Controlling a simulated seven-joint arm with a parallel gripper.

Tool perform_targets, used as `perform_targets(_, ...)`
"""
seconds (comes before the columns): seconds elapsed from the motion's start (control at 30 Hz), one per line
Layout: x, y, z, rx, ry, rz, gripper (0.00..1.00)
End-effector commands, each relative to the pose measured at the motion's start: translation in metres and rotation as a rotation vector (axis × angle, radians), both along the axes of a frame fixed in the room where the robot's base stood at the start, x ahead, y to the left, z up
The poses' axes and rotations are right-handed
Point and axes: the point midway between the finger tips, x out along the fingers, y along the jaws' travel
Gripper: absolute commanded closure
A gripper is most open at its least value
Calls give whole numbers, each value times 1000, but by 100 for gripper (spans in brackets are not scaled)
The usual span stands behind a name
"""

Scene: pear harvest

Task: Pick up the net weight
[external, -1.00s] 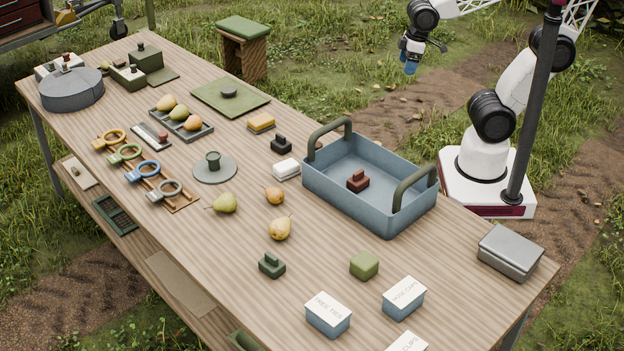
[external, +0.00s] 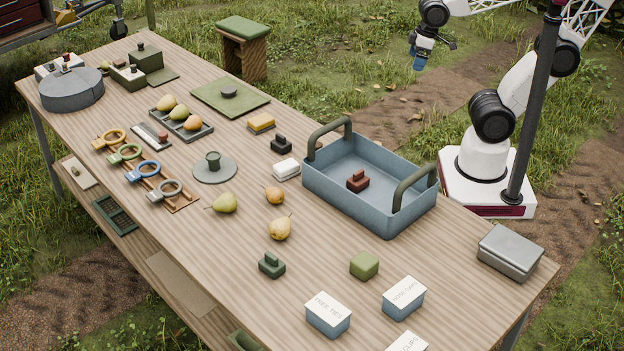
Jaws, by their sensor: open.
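No label in view marks which object is the net weight. Small blocks with raised grips look like candidates: a dark red one (external: 358,182) inside the blue tub, a black one (external: 281,146) left of the tub, and a dark green one (external: 271,266) near the table's front. My gripper (external: 419,63) is at the upper right, beyond the table's far edge and above the ground. It is open, empty and pointing down, well apart from all of these blocks.
The blue tub (external: 352,208) has high walls and two upright handles. Around it are pears (external: 280,228), a white block (external: 286,169), a green cube (external: 364,265), labelled boxes (external: 404,302) and a grey tin (external: 510,252). A dark post (external: 537,90) stands before my arm's base.

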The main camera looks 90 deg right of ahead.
Motion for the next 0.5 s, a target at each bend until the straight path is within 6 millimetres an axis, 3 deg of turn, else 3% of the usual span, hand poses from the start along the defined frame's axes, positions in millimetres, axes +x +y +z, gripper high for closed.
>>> perform_targets(0.27,8,0,1,-3,4,13,0)
perform_targets(0.5,41,1,2,-14,24,69,0)
